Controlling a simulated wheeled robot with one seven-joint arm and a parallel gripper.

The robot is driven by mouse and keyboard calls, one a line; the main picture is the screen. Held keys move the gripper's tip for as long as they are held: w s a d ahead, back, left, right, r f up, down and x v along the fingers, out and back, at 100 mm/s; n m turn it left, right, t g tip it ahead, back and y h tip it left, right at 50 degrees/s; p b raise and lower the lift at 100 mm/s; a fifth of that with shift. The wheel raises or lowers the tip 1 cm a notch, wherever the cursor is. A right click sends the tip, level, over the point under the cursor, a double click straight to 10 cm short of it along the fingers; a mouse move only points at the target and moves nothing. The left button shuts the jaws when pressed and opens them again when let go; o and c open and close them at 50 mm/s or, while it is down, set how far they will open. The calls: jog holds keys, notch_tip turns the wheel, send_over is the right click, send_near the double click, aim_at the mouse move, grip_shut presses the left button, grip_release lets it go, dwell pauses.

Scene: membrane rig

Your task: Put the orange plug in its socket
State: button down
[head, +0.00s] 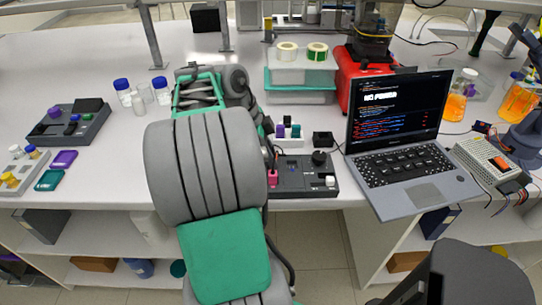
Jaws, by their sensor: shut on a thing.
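My arm fills the middle of the head view and hides part of the bench. My gripper cannot be made out; it is hidden behind my arm's grey and green links. No orange plug can be made out. A dark panel (305,180) lies at the bench's front edge, just right of my arm. It bears a black knob (319,158), a small white part (330,181) and a small pink part (272,178) beside my arm. The panel's left end is covered by my arm, and I cannot tell which opening is the socket.
A laptop (405,190) reading "NO POWER" stands right of the panel. A small rack with coloured caps (289,139) and a black box (323,139) stand behind it. A dark tray (68,125) and blue-capped bottles (122,90) are at left. Orange-filled bottles (454,104) stand at right.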

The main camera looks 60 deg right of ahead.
jog(key=shift+s+f, duration=0.1)
jog(key=shift+f, duration=0.1)
jog(key=c, duration=1.4)
grip_release()
jog(key=shift+a, duration=0.1)
jog(key=shift+o, duration=1)
jog(key=p+v, duration=0.2)
jog(key=v, duration=0.6)
jog(key=shift+p, duration=0.4)
jog(key=shift+r, duration=0.1)
